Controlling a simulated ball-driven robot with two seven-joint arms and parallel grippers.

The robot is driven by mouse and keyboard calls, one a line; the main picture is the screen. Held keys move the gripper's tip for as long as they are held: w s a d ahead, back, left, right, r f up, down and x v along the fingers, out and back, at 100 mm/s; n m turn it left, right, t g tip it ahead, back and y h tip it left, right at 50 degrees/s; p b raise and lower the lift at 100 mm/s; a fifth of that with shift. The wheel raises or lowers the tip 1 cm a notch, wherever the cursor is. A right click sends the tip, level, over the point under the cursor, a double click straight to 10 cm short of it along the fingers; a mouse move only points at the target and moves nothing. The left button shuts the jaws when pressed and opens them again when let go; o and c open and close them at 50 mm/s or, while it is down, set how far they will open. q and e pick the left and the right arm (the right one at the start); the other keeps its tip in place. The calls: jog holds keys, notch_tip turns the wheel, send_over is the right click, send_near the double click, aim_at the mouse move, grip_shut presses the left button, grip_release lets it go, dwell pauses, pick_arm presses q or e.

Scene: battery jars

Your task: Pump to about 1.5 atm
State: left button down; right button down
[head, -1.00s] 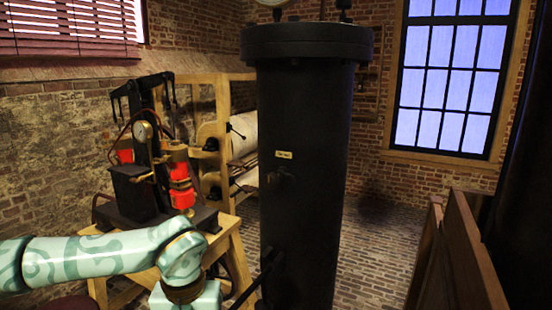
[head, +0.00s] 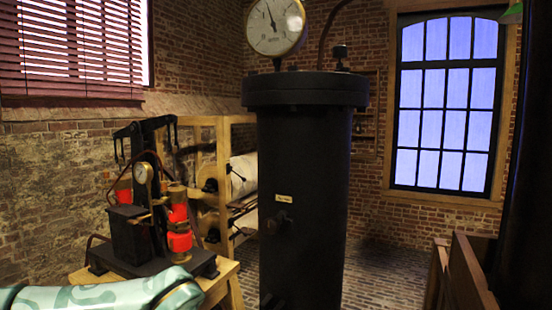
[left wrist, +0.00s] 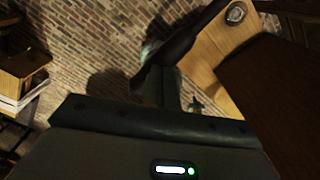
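A tall black iron cylinder (head: 302,180) with a flanged lid stands upright at the centre of the head view. A round white dial gauge (head: 275,25) sits above the lid; its needle points up and slightly left, and its numbers are too small to read surely. A dark fitting low on the cylinder (head: 270,299) is cut by the bottom edge. My left arm enters at lower left, its hand out of frame. In the left wrist view, a dark bar (left wrist: 188,42) slants across my left gripper (left wrist: 165,85); whether the fingers hold it is unclear. My right gripper is not seen.
A wooden table (head: 222,283) at left carries a black apparatus (head: 128,232) with red-banded parts and a small dial. A wooden rack with pale rolls (head: 243,172) stands behind. Wooden boards (head: 468,275) stand at lower right. Brick floor is clear right of the cylinder.

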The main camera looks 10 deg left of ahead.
pick_arm(q)
notch_tip(320, 180, down, 9)
jog(key=b, duration=0.5)
notch_tip(320, 180, up, 14)
jog(key=p, duration=1)
jog(key=shift+w, duration=0.1)
jog(key=shift+f, duration=0.1)
notch_tip(320, 180, up, 4)
jog(key=shift+r+p, duration=0.1)
jog(key=shift+p, duration=1.1)
